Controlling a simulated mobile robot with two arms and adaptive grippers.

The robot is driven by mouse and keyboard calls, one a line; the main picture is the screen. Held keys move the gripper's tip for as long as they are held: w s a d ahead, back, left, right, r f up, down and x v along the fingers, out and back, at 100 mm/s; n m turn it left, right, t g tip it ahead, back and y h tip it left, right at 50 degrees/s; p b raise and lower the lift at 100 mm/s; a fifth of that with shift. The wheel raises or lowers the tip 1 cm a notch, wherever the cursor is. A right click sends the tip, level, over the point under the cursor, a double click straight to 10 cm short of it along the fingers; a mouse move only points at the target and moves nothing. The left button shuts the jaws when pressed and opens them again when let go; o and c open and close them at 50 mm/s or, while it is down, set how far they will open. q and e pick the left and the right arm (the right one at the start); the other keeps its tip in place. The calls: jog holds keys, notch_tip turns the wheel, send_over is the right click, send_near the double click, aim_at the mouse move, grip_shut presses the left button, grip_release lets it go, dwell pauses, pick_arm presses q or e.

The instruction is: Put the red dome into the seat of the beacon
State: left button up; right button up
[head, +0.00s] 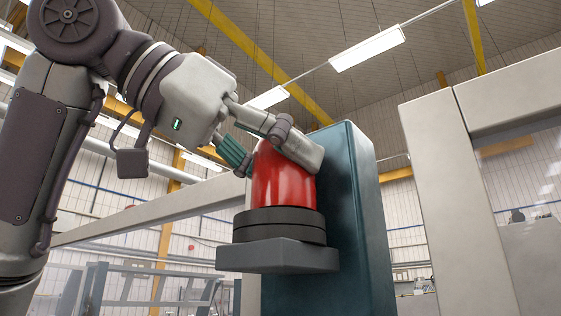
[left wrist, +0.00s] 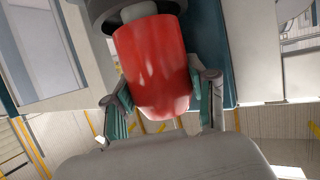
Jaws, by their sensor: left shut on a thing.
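The red dome (head: 284,186) is held upright by my left gripper (head: 272,157), whose fingers are shut on its sides near the top. The beacon's round black base (head: 270,228) is directly below the dome, on a grey bracket (head: 277,257). In the head view the near rim of the base hides the dome's bottom edge. In the left wrist view the dome (left wrist: 155,65) is between the fingers, and a light grey piece (left wrist: 138,12) shows between it and the black base (left wrist: 98,12). Whether the dome touches the seat cannot be told. My right gripper is not in view.
A tall teal housing (head: 357,220) stands right behind the bracket and close to my fingers. A light grey machine frame (head: 450,200) is further right. A grey beam (head: 150,217) runs behind on the left. The space above the dome is free apart from my arm.

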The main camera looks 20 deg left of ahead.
pick_arm(q)
jog(key=shift+f, duration=0.25)
jog(key=shift+s+a, duration=0.1)
jog(key=shift+f, duration=0.15)
jog(key=shift+f+b, duration=0.5)
jog(key=o, duration=1.2)
jog(key=shift+o, duration=0.2)
jog(key=shift+r, duration=0.1)
